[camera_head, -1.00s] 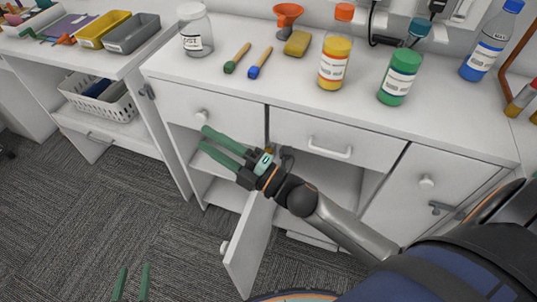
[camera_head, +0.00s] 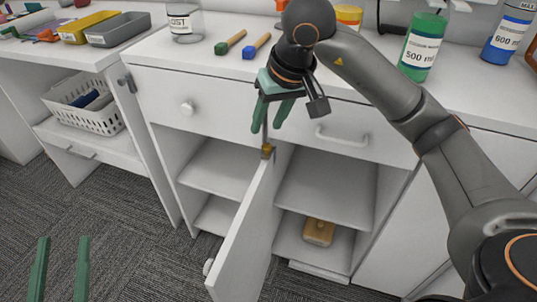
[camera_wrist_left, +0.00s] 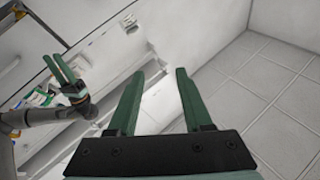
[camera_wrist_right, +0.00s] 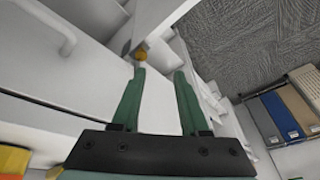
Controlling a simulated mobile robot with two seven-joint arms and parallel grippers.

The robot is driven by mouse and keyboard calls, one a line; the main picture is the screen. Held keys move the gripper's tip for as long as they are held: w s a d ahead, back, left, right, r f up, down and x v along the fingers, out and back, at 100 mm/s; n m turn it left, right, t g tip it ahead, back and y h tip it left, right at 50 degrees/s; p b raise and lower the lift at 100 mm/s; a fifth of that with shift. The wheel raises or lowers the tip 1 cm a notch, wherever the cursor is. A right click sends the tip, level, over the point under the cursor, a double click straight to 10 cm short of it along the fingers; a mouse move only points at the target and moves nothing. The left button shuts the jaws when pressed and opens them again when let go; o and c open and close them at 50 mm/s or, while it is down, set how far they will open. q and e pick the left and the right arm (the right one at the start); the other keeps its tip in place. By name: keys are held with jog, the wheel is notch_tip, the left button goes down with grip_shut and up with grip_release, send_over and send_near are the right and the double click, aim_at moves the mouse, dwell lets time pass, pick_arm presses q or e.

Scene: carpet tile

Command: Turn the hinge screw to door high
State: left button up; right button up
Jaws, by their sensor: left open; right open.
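The hinge screw (camera_head: 267,151) is a small brass-yellow piece at the top of the open white cabinet door (camera_head: 243,235). It also shows in the right wrist view (camera_wrist_right: 141,55), close to the tip of the left-hand finger there. My right gripper (camera_head: 267,128) points down just above the screw, open, with nothing between its fingers; whether a finger touches the screw I cannot tell. It also shows in the right wrist view (camera_wrist_right: 159,72). My left gripper (camera_head: 63,240) is open and empty at the lower left, far from the door, and shows in the left wrist view (camera_wrist_left: 160,72).
The drawer handle (camera_head: 342,137) juts out right of my right gripper. Bottles, including a green one (camera_head: 422,45), and brushes (camera_head: 231,42) stand or lie on the counter above. A yellow-brown block (camera_head: 318,232) lies inside the cabinet. The carpet at the left is clear.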

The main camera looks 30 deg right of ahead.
jog(key=d+h, duration=0.1)
jog(key=d, duration=0.1)
jog(key=b, duration=0.2)
send_near(267, 146)
notch_tip(267, 146, down, 3)
jog(key=x, duration=0.2)
jog(key=b+x, duration=0.1)
jog(key=x, duration=0.1)
jog(key=shift+w+r, duration=0.15)
jog(key=shift+w, duration=0.2)
jog(key=shift+w+f+t+b, duration=0.25)
jog(key=shift+f+t+b, duration=0.05)
jog(key=shift+f, duration=0.2)
pick_arm(q)
jog(key=s+d+r+m+t+h, duration=0.1)
jog(key=s+r+m+h, duration=0.4)
jog(key=r+h, duration=0.1)
jog(key=shift+s+r+h, duration=0.3)
jog(key=shift+s+h, duration=0.1)
jog(key=shift+h, duration=0.3)
jog(key=shift+d, duration=0.1)
pick_arm(e)
jog(key=shift+c, duration=0.2)
grip_shut()
